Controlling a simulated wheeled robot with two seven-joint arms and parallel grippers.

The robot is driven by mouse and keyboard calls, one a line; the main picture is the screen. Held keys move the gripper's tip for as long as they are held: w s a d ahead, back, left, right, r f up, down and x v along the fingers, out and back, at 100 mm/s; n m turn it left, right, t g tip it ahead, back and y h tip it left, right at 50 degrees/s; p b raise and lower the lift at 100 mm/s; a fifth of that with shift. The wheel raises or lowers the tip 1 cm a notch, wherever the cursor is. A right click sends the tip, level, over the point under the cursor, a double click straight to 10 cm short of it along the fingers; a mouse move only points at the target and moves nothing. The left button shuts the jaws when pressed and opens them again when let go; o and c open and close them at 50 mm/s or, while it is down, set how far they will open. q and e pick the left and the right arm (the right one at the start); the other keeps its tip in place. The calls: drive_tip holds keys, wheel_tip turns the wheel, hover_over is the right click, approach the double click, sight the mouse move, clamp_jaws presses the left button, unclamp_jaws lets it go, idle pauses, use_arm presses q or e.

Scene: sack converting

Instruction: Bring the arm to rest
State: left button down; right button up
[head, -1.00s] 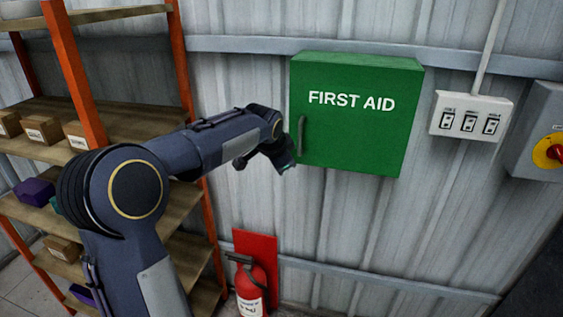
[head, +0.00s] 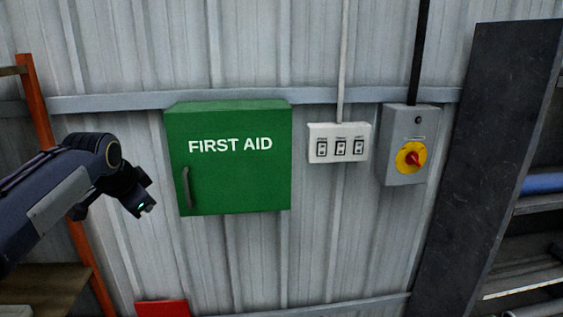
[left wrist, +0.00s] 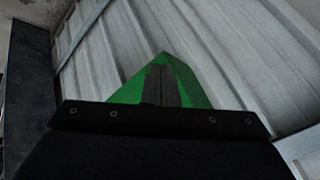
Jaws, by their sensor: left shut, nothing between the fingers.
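My left gripper (head: 145,208) is at the left of the head view, shut and empty. It points down and to the right, a little left of the green first aid box and apart from it. The first aid box (head: 240,180) hangs on the wall with its door closed and its grey handle (head: 186,187) at the left edge. In the left wrist view part of the green box (left wrist: 128,92) shows beyond the dark gripper body. My right gripper is in neither view.
Right of the box are a white switch panel (head: 338,156) and a grey isolator box (head: 397,170) with a red and yellow knob. A dark upright panel (head: 480,170) and shelving stand at the right. An orange-framed rack (head: 40,120) stands at the left, a red board (head: 162,308) below.

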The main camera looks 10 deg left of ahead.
use_arm(q)
drive_tip(key=s+d+f+n+h, duration=0.1)
drive_tip(key=s+d+f+n, duration=0.1)
drive_tip(key=s+d+f, duration=0.4)
drive_tip(key=s+d+f+n+g+h, duration=0.1)
drive_tip(key=s+d+f+n+h, duration=0.1)
drive_tip(key=s+d+f, duration=0.4)
drive_tip(key=s+d+f+n+h, duration=0.2)
drive_tip(key=s+d+f+n, duration=0.2)
drive_tip(key=s+d, duration=0.4)
drive_tip(key=s+f, duration=0.1)
drive_tip(key=s, duration=0.5)
drive_tip(key=shift+s+f+g, duration=0.3)
drive_tip(key=shift+s+f, duration=0.05)
drive_tip(key=shift+f, duration=0.05)
